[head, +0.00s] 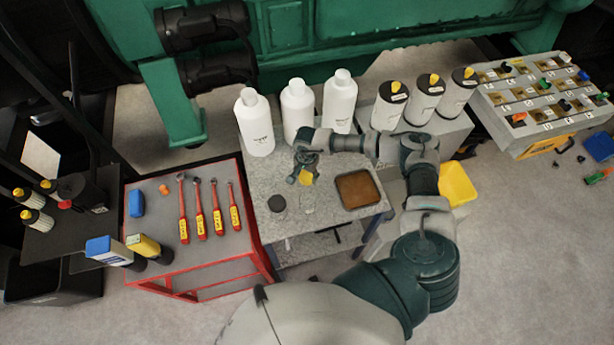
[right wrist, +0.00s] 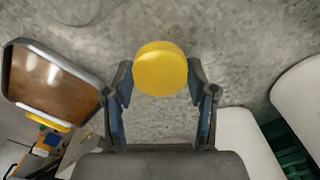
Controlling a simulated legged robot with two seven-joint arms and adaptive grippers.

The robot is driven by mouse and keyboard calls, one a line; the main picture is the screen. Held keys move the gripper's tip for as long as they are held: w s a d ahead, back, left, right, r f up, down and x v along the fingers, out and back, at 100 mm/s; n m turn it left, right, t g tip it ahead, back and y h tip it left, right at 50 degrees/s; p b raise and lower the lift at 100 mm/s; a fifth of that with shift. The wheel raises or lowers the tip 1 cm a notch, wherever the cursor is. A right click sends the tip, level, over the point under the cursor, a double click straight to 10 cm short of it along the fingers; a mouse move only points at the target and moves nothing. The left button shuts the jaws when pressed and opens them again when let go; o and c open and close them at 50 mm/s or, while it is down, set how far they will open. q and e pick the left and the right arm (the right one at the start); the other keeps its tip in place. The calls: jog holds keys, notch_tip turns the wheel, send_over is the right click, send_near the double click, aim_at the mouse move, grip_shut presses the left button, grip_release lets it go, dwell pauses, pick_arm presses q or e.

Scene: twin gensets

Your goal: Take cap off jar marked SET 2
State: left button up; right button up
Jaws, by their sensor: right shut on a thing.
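My right gripper (head: 306,163) is shut on a yellow cap (head: 305,179), held above the grey speckled bench. In the right wrist view the yellow cap (right wrist: 160,68) sits between the two fingertips of the gripper (right wrist: 160,88). No SET 2 marking is readable. My left gripper is not in view.
A tray with a brown inside (head: 341,203) lies right of the clear jar. Three white bottles (head: 297,110) stand behind the gripper. Several canisters with yellow tops (head: 424,100) stand back right. A red-edged cart (head: 157,233) with tools is at left.

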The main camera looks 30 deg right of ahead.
aim_at(306, 176)
notch_tip(306, 176, down, 4)
jog(key=shift+a+r, duration=0.15)
jog(key=shift+r, duration=0.1)
jog(key=shift+f, duration=0.25)
jog(key=o, duration=1.3)
jog(key=shift+r, duration=0.3)
notch_tip(306, 176, up, 12)
jog(key=shift+f+b, duration=0.25)
jog(key=shift+b, duration=0.55)
